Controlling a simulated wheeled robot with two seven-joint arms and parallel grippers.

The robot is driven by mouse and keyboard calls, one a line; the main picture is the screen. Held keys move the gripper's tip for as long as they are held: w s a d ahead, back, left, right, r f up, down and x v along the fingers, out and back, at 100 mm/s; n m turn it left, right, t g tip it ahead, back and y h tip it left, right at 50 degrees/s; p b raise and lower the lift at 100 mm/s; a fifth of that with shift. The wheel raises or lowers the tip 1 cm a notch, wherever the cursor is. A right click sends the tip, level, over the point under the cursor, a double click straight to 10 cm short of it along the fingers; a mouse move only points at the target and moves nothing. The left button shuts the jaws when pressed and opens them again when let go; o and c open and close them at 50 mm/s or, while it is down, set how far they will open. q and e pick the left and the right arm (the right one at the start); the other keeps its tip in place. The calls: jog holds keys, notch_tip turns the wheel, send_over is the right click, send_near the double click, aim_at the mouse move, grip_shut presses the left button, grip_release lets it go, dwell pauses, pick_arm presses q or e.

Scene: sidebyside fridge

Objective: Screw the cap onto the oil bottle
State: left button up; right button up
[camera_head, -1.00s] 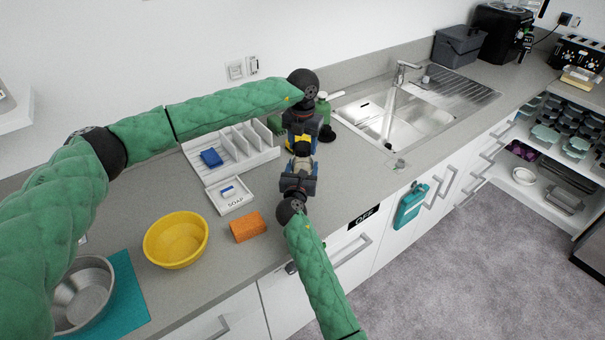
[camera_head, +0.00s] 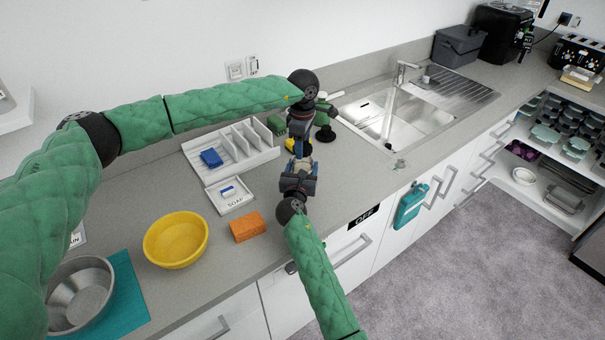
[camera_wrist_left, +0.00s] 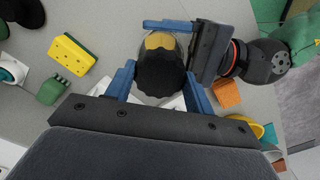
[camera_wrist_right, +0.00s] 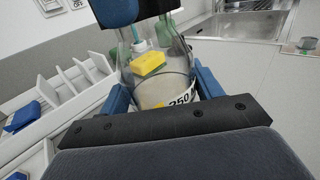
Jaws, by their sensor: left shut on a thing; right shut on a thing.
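The oil bottle (camera_wrist_right: 165,75) is clear, with a pale label reading 250. My right gripper (camera_head: 300,165) is shut around its body and holds it up, roughly upright. The black ridged cap (camera_wrist_left: 160,75) is between the blue fingers of my left gripper (camera_head: 297,147), which is shut on it from above. In the left wrist view the cap lines up over the bottle, which is mostly hidden behind it. Dark gripper parts cover the bottle's top in the right wrist view, so I cannot tell how far the cap is seated.
Behind the grippers are a yellow sponge (camera_wrist_right: 148,63) and a green brush (camera_head: 326,119). A white rack (camera_head: 245,150), soap dish (camera_head: 235,203), orange sponge (camera_head: 248,227) and yellow bowl (camera_head: 176,240) stand to the left. The sink (camera_head: 410,115) lies right.

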pick_arm(q)
jog(key=shift+w+a+m, duration=0.1)
jog(key=shift+m, duration=1.1)
jog(key=o, duration=1.2)
jog(key=shift+c, duration=0.2)
jog(key=shift+r, duration=0.1)
notch_tip(320, 180, up, 12)
pick_arm(e)
jog(key=o, duration=2)
jog(key=shift+c, duration=0.2)
jog(key=shift+s, duration=0.1)
